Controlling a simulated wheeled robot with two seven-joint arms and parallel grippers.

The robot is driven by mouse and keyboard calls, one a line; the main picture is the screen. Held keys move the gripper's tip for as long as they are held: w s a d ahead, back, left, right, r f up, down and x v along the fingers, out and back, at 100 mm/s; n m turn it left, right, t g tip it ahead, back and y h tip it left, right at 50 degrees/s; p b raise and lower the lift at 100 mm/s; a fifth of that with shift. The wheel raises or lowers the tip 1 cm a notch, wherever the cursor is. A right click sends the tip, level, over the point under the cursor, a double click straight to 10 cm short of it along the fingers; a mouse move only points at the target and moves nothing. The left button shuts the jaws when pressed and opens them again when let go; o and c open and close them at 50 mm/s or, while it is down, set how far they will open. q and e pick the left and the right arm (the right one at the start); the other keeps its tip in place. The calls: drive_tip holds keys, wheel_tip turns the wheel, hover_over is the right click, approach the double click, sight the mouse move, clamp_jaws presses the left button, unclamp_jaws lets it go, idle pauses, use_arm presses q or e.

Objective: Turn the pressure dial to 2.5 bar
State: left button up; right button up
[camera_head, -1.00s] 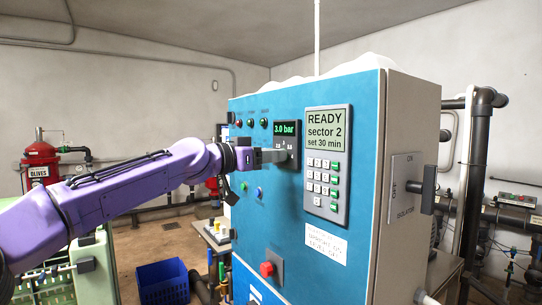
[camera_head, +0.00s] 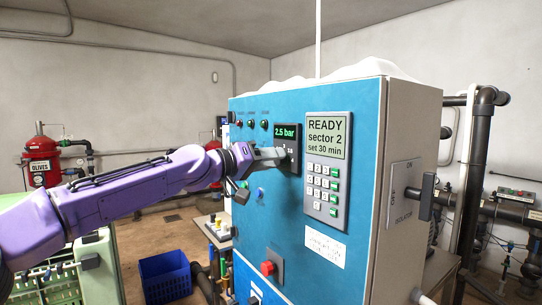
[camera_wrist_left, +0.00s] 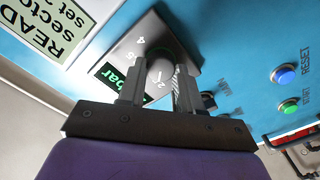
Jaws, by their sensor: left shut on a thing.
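The pressure dial (camera_wrist_left: 160,76) is a grey round knob on a dark plate with numbers, seen in the left wrist view. Its green readout (camera_head: 285,131) shows 2.5 bar in the head view. My left gripper (camera_wrist_left: 160,88) is shut on the dial, one finger on each side of the knob. In the head view the left gripper (camera_head: 270,155) reaches the dial plate and hides the knob. My right gripper is not in view.
The blue cabinet (camera_head: 290,205) carries a keypad panel (camera_head: 327,170) reading READY, sector 2, set 30 min. A red button (camera_head: 267,268) is below. Blue (camera_wrist_left: 284,75) and green (camera_wrist_left: 289,106) buttons sit beside the dial. A blue crate (camera_head: 166,279) stands on the floor.

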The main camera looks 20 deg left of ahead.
use_arm(q)
drive_tip(key=shift+f+n, duration=0.15)
drive_tip(key=shift+n, duration=0.35)
drive_tip(key=o, duration=1)
drive_tip(key=b+v, duration=0.4)
drive_tip(key=v, duration=0.6)
drive_tip(key=shift+s+a+b, duration=0.1)
drive_tip(key=shift+s+b, duration=0.05)
drive_tip(key=shift+b, duration=0.2)
